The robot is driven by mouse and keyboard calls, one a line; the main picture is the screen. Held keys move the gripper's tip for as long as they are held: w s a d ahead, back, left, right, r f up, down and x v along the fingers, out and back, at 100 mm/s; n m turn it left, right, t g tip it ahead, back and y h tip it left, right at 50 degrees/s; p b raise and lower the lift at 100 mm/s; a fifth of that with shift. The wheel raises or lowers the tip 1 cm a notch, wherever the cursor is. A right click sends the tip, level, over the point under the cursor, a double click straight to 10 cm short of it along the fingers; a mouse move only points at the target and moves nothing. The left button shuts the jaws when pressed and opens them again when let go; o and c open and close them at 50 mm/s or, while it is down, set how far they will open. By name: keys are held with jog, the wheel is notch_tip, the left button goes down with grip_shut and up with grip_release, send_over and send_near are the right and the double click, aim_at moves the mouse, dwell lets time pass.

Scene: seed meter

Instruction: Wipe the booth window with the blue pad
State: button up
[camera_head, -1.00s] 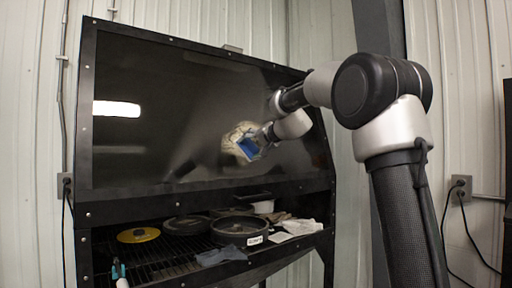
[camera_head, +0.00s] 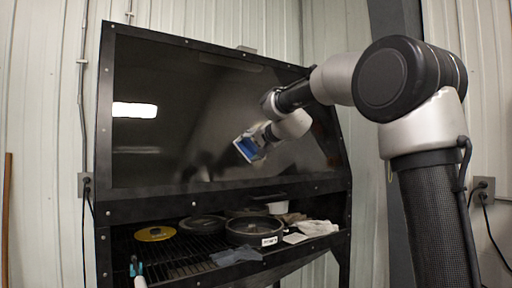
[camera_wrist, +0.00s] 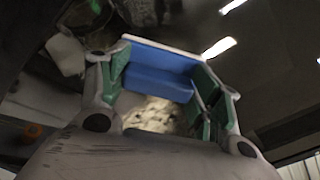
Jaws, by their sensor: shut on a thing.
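The booth window (camera_head: 190,105) is the large dark, glossy, tilted panel in a black frame in the head view. My gripper (camera_head: 253,145) is in front of its lower right middle and is shut on the blue pad (camera_head: 244,150). In the wrist view the blue pad (camera_wrist: 158,80), with a pale far edge, sits between the green-lined fingers of my gripper (camera_wrist: 165,68). I cannot tell whether the pad touches the glass. A pale mottled patch (camera_wrist: 155,115) shows between the fingers in the wrist view; in the head view no such patch is clear.
Below the window, an open rack (camera_head: 185,262) holds a yellow disc (camera_head: 155,234), dark round pans (camera_head: 250,231), a grey cloth (camera_head: 235,256) and white cloths (camera_head: 315,228). A teal-tipped tool (camera_head: 137,272) stands at the front left. Bright light reflections lie on the glass.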

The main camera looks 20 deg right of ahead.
jog(key=shift+s+a, duration=0.2)
jog(key=shift+a, duration=0.35)
jog(key=shift+s+a, duration=0.15)
jog(key=shift+a, duration=0.35)
jog(key=shift+w+a+r, duration=0.1)
jog(key=shift+w+r, duration=0.1)
jog(key=shift+r, duration=0.45)
jog(key=shift+w+r, duration=0.15)
jog(key=shift+r, duration=0.5)
jog(key=shift+w+d, duration=1.15)
jog(key=shift+d, duration=2.35)
jog(key=shift+w+d, duration=1.1)
jog(key=shift+d, duration=2.4)
jog(key=shift+w+d, duration=1.15)
jog(key=shift+d, duration=2.35)
jog(key=shift+s+a+r, duration=0.4)
jog(key=shift+s+a, duration=0.6)
jog(key=shift+a, duration=2.55)
jog(key=shift+s+a+r, duration=0.45)
jog(key=shift+s+a, duration=0.55)
jog(key=shift+a, duration=2.55)
jog(key=shift+s+a+r, duration=0.4)
jog(key=shift+s+a, duration=0.6)
jog(key=shift+a, duration=2.55)
